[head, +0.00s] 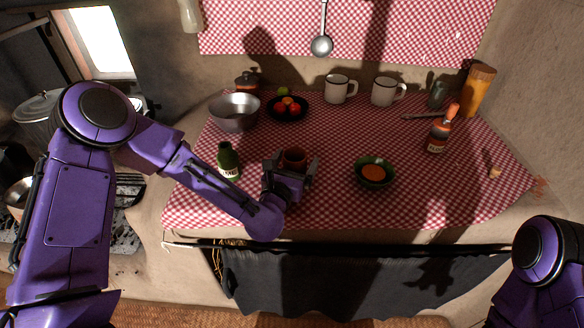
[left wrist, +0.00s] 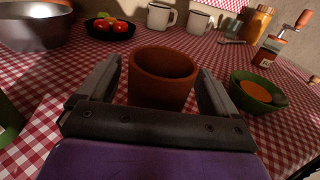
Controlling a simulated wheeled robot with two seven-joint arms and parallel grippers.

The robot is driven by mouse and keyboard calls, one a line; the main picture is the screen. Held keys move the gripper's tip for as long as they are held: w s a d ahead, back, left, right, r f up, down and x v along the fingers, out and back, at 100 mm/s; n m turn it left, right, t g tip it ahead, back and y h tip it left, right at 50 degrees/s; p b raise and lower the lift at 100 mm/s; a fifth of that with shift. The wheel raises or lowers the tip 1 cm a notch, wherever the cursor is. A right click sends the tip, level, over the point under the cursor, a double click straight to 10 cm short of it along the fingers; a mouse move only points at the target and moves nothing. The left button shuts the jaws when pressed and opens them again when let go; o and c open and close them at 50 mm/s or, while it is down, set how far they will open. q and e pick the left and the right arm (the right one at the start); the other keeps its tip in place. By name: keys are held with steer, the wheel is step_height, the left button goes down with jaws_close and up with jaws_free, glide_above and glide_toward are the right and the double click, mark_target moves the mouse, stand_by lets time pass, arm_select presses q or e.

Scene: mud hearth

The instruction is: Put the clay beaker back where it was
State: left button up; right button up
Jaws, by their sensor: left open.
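The clay beaker (head: 294,158) is a reddish-brown cup standing upright on the red-checked cloth near the front middle of the counter. In the left wrist view the beaker (left wrist: 163,77) sits between the fingers of my left gripper (left wrist: 160,88), with its dark open mouth showing. My left gripper (head: 292,166) is open around it, one finger on each side; a gap shows to the right finger. The beaker's lower part is partly hidden by the gripper in the head view. My right gripper is not in view; only part of my right arm shows at the lower right.
A green bottle (head: 228,161) stands close left of my left gripper. A green bowl with orange contents (head: 374,183) is to the right.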

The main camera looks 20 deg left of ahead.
arm_select(q)
steer(key=s+b, duration=0.2)
steer(key=s, duration=0.7)
steer(key=shift+s+a+b, duration=0.15)
steer(key=shift+s+b, duration=0.1)
steer(key=shift+b, duration=0.05)
steer(key=shift+s+r+p, duration=0.3)
steer(key=shift+s+p, duration=0.4)
steer(key=shift+s+f, duration=0.15)
steer(key=shift+s, duration=0.4)
